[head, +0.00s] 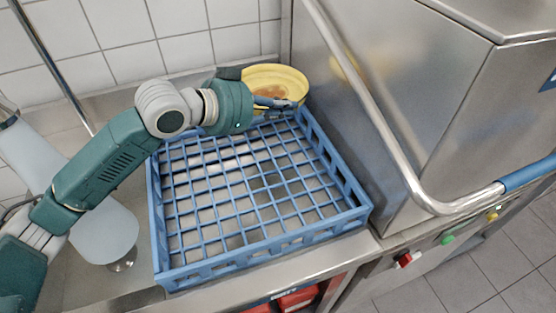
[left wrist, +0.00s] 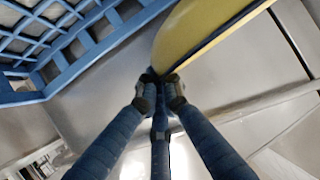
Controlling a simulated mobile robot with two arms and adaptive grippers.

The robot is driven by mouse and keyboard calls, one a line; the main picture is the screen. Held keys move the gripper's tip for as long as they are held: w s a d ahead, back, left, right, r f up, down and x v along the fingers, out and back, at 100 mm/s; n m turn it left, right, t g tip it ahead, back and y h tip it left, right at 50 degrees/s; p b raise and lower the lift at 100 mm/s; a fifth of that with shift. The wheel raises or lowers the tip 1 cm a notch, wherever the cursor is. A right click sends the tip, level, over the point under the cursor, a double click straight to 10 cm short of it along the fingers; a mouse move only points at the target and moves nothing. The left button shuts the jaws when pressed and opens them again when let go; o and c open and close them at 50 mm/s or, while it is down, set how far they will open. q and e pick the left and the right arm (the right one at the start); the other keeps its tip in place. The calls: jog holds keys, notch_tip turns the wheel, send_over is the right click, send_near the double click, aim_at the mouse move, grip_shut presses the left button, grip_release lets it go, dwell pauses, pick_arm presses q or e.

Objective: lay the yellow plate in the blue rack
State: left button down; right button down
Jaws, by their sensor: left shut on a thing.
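The yellow plate (head: 273,79) is at the far right corner of the blue rack in the head view, tilted, with a brownish patch on its face. My left gripper (head: 290,104) is shut on its near rim. In the left wrist view, the gripper's fingers (left wrist: 160,88) meet at the edge of the yellow plate (left wrist: 195,40). The blue rack (head: 262,243) is an empty open grid on the steel counter, and part of it shows in the left wrist view (left wrist: 62,75). My right gripper is in neither view.
A steel machine (head: 400,100) with a long bar handle (head: 385,125) stands close to the rack's right side. A tiled wall (head: 150,35) is behind. Coloured knobs (head: 447,239) are on the front panel, and red items (head: 297,299) are below the counter.

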pick_arm(q)
jog(key=p, duration=0.1)
send_over(283, 166)
notch_tip(283, 166, down, 12)
jog(key=shift+w+r, duration=0.1)
jog(key=shift+r, duration=0.05)
notch_tip(283, 166, down, 4)
jog(key=shift+f+p, duration=0.1)
jog(key=shift+p, duration=0.2)
jog(key=shift+f, duration=0.1)
jog(key=c, duration=2.3)
grip_release()
jog(key=shift+o, duration=0.5)
